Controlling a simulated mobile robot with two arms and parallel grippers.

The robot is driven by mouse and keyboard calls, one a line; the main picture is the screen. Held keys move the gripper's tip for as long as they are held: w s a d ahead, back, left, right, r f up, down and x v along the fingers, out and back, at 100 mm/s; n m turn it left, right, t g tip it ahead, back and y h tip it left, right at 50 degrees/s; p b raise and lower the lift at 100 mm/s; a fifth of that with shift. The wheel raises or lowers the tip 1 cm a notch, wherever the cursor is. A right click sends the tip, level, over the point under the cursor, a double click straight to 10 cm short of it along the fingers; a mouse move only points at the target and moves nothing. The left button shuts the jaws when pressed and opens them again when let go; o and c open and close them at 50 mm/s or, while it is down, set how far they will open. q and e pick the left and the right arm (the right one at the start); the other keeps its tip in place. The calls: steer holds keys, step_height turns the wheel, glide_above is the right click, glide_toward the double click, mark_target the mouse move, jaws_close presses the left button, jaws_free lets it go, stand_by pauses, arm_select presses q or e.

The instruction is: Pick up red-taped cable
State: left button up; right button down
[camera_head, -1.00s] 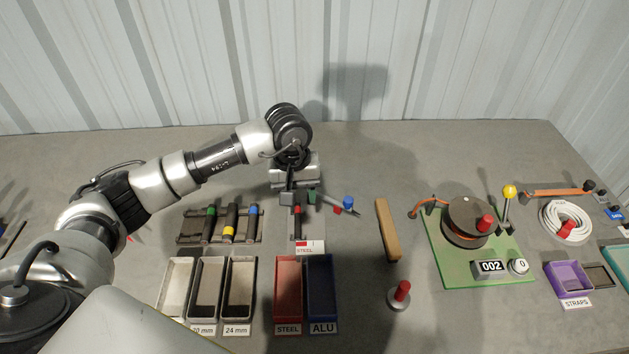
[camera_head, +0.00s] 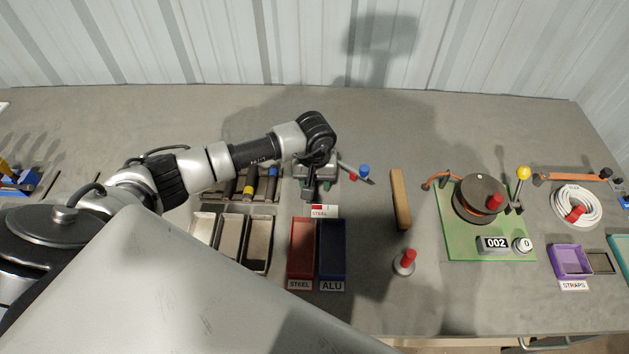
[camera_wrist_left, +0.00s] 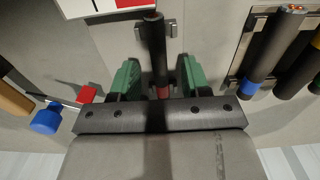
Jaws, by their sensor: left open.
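The red-taped cable (camera_wrist_left: 154,42) is a short black piece with a red band (camera_wrist_left: 161,92). In the left wrist view it lies on a small metal holder, pointing away from the gripper's body. My left gripper (camera_wrist_left: 157,80) is open, with one green finger on each side of the cable and visible gaps between. My right gripper is not in view.
A rack (camera_head: 238,188) of cables with yellow and blue bands is left of the gripper. A blue-and-red-ended tool (camera_head: 363,170) lies close on the right. STEEL (camera_head: 301,250) and ALU (camera_head: 333,252) bins are in front. A wooden block (camera_head: 401,198) stands further right.

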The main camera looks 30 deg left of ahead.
arm_select(q)
jaws_close()
stand_by(0.4)
